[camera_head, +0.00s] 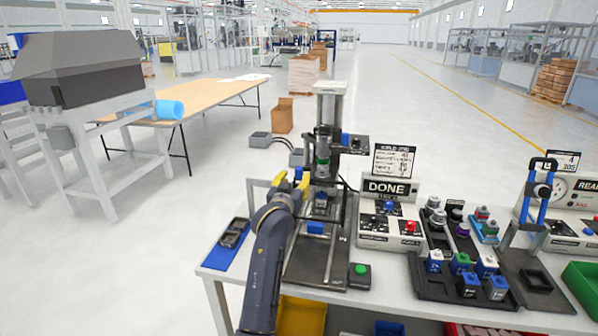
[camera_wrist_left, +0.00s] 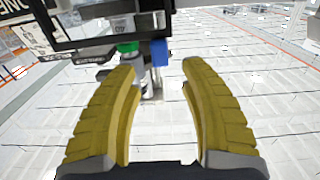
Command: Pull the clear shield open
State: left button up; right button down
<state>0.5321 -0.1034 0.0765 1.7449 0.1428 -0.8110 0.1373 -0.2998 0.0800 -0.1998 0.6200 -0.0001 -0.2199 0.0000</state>
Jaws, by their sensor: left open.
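The press station (camera_head: 322,150) stands on the white table, with a dark column and a grey cylindrical head. A thin frame, likely that of the clear shield (camera_head: 334,228), stands upright at its front; the clear panel is hard to make out. In the left wrist view a dark frame edge (camera_wrist_left: 92,43) crosses the upper left, beyond the fingertips. My left gripper (camera_head: 291,181) is at the press's left side, its yellow fingers apart. In the left wrist view the gripper (camera_wrist_left: 160,68) is open, with nothing held between the fingers. My right gripper is not in view.
A DONE display box (camera_head: 388,205) and a green button box (camera_head: 360,276) sit right of the press. A dark tray (camera_head: 432,285) holds several coloured blocks. A dark device on a blue mat (camera_head: 226,257) lies left of my arm. A green bin (camera_head: 582,285) is far right.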

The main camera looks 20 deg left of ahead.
aim_at(298, 172)
pick_arm(q)
jog(key=shift+w+a, duration=0.15)
jog(key=shift+w, duration=1.5)
jog(key=shift+w+a, duration=0.1)
jog(key=shift+w, duration=1.5)
jog(key=shift+c, duration=0.5)
grip_shut()
